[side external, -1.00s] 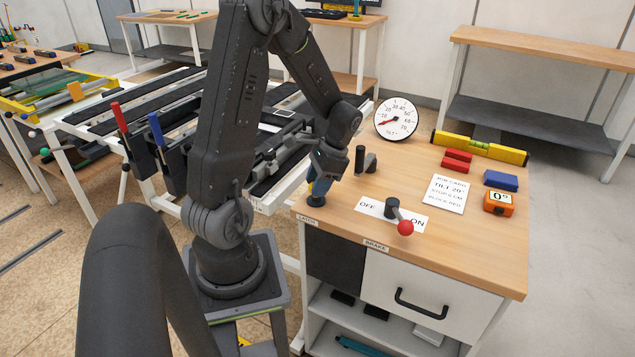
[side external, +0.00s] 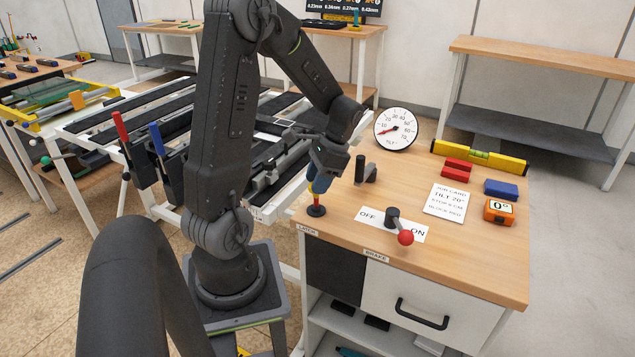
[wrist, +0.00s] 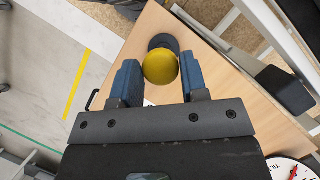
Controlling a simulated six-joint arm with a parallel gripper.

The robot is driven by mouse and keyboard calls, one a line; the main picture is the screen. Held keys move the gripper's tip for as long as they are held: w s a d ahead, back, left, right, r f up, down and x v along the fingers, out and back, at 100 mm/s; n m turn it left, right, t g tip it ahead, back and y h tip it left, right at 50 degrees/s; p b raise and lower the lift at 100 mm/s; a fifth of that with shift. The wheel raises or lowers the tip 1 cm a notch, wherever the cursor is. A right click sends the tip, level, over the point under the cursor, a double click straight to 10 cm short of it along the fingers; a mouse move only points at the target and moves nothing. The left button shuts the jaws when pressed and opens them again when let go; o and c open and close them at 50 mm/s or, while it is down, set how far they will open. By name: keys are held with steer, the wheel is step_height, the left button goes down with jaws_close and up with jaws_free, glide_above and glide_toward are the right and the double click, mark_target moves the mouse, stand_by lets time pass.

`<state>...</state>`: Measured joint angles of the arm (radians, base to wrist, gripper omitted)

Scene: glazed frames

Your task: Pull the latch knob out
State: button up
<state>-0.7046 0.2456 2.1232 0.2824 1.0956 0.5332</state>
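The latch is at the near left corner of the bench, by the LATCH label (side external: 307,231). It has a black round base (side external: 316,211) with a short red stem (side external: 316,200) showing above it. In the wrist view its round yellow knob (wrist: 160,67) sits between the two blue fingers, which meet it on both sides. My gripper (wrist: 161,75) is shut on the knob. In the side view my gripper (side external: 316,187) stands above the base, slightly tilted, and mostly hides the knob.
A black upright handle (side external: 361,170) stands close right of my gripper. The striped frame table is left.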

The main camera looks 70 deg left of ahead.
steer(key=o, duration=0.4)
steer(key=v, duration=1.4)
steer(key=shift+s+f, duration=0.1)
steer(key=s+d+r+t, duration=0.1)
steer(key=s+d+t, duration=0.2)
steer(key=d, duration=0.8)
steer(key=s+d+r+t, duration=0.1)
steer(key=s+d+t, duration=0.3)
steer(key=d+t, duration=0.3)
steer(key=d, duration=0.5)
steer(key=shift+d, duration=0.15)
